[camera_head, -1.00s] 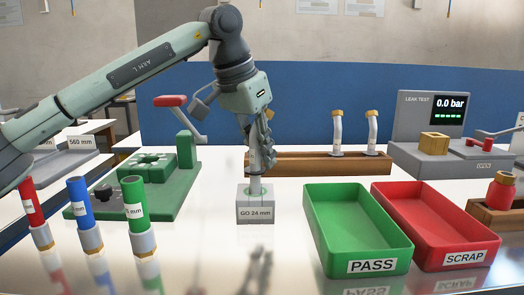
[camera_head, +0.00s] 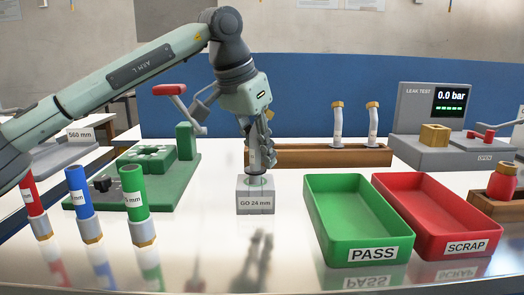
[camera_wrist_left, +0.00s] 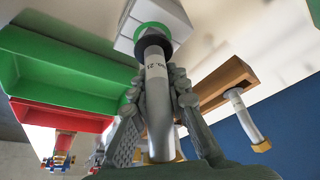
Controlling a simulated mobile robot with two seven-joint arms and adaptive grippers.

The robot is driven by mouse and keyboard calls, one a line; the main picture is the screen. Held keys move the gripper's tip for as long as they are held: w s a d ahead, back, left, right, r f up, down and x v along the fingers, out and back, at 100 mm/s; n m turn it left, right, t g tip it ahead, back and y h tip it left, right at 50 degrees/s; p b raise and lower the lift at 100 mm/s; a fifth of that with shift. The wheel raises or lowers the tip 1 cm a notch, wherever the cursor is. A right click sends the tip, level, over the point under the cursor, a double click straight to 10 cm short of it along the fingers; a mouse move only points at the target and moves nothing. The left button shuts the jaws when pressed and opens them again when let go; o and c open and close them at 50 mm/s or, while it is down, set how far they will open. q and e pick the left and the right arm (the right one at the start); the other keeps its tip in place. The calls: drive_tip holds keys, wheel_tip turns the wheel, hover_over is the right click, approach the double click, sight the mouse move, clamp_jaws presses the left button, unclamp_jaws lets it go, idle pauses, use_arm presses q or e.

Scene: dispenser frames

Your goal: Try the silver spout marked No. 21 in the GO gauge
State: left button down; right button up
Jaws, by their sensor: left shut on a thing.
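My left gripper (camera_head: 262,158) is shut on a silver spout (camera_wrist_left: 157,95) with a white label reading No. 21, seen upside down in the left wrist view. The spout points down at the grey gauge block marked GO 24 mm (camera_head: 255,203). Its dark-ringed lower end is at the green-rimmed opening in the block's top. I cannot tell how far, if at all, the end is inside. The block also shows in the left wrist view (camera_wrist_left: 177,17). My right gripper is not in view.
A green PASS tray (camera_head: 372,254) and red SCRAP tray (camera_head: 466,246) stand right of the gauge. A wooden rack (camera_head: 290,156) with two more spouts is behind. A green fixture (camera_head: 160,185) and red, blue and green-banded tubes stand left. A leak tester (camera_head: 412,130) is back right.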

use_arm(q)
drive_tip(key=shift+f+b, duration=0.45)
drive_tip(key=shift+f, duration=0.4)
drive_tip(key=shift+r, duration=0.1)
idle(1.0)
drive_tip(key=shift+r+p, duration=2.2)
drive_tip(key=shift+r, duration=0.3)
drive_tip(key=shift+r+p, duration=0.6)
drive_tip(key=shift+r, duration=2.4)
